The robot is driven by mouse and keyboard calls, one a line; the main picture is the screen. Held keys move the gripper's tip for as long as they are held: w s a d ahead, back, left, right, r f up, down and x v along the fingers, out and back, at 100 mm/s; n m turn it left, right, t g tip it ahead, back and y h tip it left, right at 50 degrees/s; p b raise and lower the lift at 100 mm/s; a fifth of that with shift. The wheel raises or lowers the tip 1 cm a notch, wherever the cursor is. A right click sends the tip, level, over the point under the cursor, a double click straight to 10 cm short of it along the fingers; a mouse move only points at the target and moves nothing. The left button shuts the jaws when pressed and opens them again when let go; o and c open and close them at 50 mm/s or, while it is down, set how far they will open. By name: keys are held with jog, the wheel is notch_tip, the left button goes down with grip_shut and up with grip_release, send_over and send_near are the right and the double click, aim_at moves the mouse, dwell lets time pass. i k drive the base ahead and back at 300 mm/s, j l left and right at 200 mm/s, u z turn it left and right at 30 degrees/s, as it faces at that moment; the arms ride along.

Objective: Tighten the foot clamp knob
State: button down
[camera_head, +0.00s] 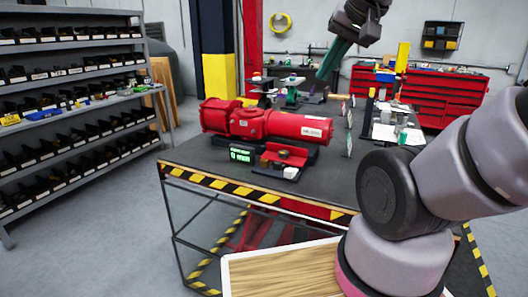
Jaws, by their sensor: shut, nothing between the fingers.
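The red valve actuator (265,122) lies on its side on the dark table. In front of it sits a small red fixture (270,157) with a dark round knob-like part (284,154) on top. A small white block (290,173) sits at its front. I cannot tell for sure which part is the foot clamp knob. My gripper (321,75) shows at the top as a narrow teal shape below a dark wrist. Its fingers are shut and empty. It is up and to the right of the actuator in the picture, apart from the fixture.
A small display with green digits (242,155) stands left of the fixture. The table's front edge (235,190) has yellow-black tape. Thin upright plates (349,133) stand at the table's right. A wooden board (280,272) is at the bottom. Shelves (70,90) stand left; red cabinets (450,97) stand behind.

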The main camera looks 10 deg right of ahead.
aim_at(283, 154)
jog(key=i+j+z, duration=0.2)
jog(key=z, duration=0.2)
jog(key=i+j+z, duration=0.15)
jog(key=j+z, duration=0.3)
